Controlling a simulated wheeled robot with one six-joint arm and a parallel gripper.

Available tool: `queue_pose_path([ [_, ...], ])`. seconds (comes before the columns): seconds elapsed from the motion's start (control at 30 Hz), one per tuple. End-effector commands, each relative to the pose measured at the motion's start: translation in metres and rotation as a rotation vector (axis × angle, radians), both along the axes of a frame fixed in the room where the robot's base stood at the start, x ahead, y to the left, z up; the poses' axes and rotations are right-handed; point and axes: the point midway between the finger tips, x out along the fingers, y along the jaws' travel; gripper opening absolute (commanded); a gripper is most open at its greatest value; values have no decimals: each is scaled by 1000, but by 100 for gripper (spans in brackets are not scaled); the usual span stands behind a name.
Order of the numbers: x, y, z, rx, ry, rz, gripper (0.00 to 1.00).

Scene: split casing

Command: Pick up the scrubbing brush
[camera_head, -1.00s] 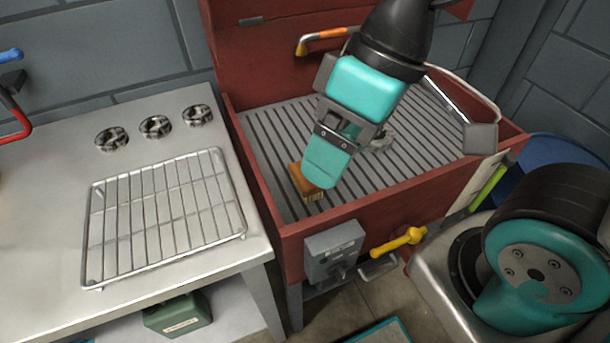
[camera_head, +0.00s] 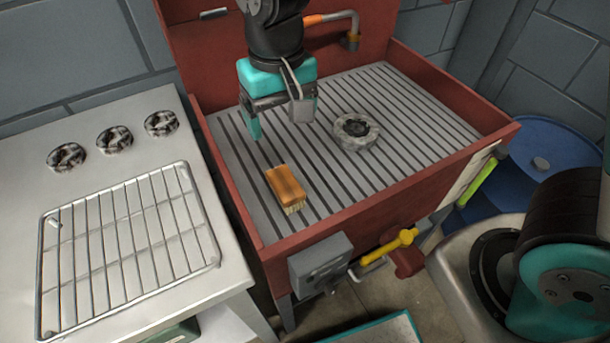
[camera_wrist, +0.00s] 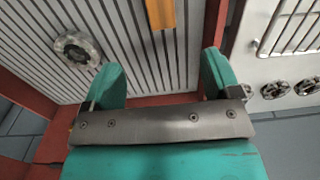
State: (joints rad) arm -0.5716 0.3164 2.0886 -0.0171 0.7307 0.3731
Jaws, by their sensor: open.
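The scrubbing brush (camera_head: 287,186) has an orange-brown wooden back and pale bristles. It lies on the grey slatted floor of the red basin, near the front left corner. In the wrist view part of the brush (camera_wrist: 161,13) shows at the top edge, beyond the fingers and roughly between them. My gripper (camera_head: 278,122) is open and empty above the slats, behind the brush and apart from it. In the wrist view the two teal fingers of my gripper (camera_wrist: 160,80) stand wide apart.
A round grey stone-like ring (camera_head: 356,130) lies on the slats to the right of the brush. The red basin wall (camera_head: 370,208) rises around the slats. A wire rack (camera_head: 130,250) lies on the worktop to the left. A bent tap with an orange sleeve (camera_head: 335,18) is behind.

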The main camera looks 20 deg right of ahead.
Motion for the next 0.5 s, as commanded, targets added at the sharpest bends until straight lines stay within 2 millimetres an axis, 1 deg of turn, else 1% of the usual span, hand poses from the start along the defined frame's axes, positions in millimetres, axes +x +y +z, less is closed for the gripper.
queue_pose_path([
  [0.03, 3, 5, -6, -10, 0, -7, 83],
  [0.17, 4, 8, -23, -19, 1, -11, 83],
  [0.5, 2, 8, -98, -18, 3, -8, 83],
])
